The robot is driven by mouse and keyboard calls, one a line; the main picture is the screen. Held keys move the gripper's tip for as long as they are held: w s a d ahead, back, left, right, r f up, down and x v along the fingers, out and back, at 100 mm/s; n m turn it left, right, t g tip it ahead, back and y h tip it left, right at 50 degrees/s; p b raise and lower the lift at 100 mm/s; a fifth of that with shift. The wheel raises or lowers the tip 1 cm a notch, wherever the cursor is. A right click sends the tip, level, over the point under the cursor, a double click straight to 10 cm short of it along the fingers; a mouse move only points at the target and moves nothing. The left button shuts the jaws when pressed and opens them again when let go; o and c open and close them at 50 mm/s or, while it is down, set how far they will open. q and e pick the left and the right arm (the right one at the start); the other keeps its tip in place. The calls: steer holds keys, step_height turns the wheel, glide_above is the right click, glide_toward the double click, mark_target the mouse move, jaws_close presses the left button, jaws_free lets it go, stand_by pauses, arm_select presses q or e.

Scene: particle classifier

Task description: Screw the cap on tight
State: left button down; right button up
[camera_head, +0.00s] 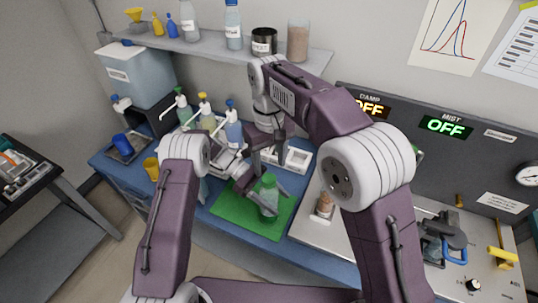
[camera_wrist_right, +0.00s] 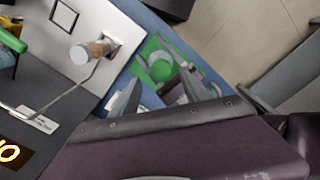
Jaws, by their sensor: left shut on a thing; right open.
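A translucent green bottle (camera_head: 268,198) stands on the green mat (camera_head: 234,212) at the front of the blue bench. A round green top, seemingly its cap (camera_wrist_right: 160,68), shows in the right wrist view; I cannot tell how tightly it sits. My left gripper (camera_head: 262,190) is shut on the bottle from its left side. My right gripper (camera_head: 266,155) points down behind and above the bottle, open and empty. In the right wrist view its fingers (camera_wrist_right: 160,90) are spread, with the bottle top beyond them, apart from it.
A small brown-filled vial (camera_head: 323,205) stands on the pale plate right of the mat. A dark control panel (camera_head: 450,150) borders the right.

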mark_target(269, 178)
steer(key=n, duration=0.3)
steer(key=shift+r, duration=0.15)
steer(key=n, duration=0.5)
steer(key=shift+r+n, duration=0.3)
steer(key=shift+n, duration=0.1)
steer(key=n, duration=0.2)
steer(key=shift+r+n, duration=0.2)
steer(key=shift+n, duration=0.2)
steer(key=shift+w+a+r, duration=0.15)
steer(key=shift+w+r, duration=0.05)
steer(key=shift+r, duration=0.05)
step_height(269, 178, down, 8)
